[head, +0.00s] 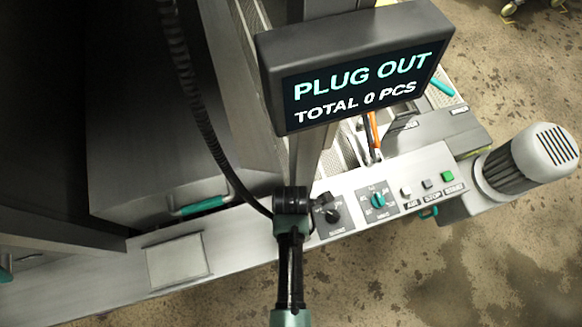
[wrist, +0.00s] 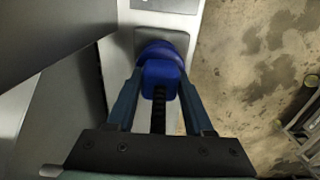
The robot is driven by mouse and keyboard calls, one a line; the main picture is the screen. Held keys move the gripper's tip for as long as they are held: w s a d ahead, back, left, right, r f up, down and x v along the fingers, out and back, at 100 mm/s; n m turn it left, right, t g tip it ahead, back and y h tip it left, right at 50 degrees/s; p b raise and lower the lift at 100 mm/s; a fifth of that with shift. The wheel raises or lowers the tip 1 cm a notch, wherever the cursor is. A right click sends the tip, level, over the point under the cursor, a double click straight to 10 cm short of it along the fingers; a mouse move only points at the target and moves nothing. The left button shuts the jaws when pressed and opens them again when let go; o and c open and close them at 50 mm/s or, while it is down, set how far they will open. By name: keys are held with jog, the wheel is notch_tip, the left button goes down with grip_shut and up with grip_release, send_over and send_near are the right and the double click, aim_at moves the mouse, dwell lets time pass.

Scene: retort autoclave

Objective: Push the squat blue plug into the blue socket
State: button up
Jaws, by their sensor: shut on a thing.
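In the wrist view my gripper (wrist: 158,92) is closed on the sides of the blue plug (wrist: 160,76), one finger on each side. A black ribbed cable runs back from the plug between the fingers. A rounded blue part lies just beyond the plug, against a dark grey plate; I cannot tell whether it is the socket's rim or the plug's own front, nor how deep the plug sits. In the head view my arm reaches up to the panel, and the fingers, plug and socket cannot be made out. The display (head: 362,75) reads "PLUG OUT" and "TOTAL 0 PCS".
The panel (head: 353,202) carries a black knob (head: 332,215), a teal knob (head: 378,199) and small buttons, right of my arm. A coiled black cable (head: 196,95) hangs at the left. A grey motor (head: 528,162) juts out at the right. Stained floor (wrist: 258,75) lies right of the panel.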

jog(key=shift+f+b, duration=0.45)
jog(key=shift+f, duration=0.2)
jog(key=o, duration=1.4)
jog(key=shift+c, duration=0.2)
jog(key=shift+r, duration=0.1)
notch_tip(320, 180, up, 13)
jog(key=b, duration=0.1)
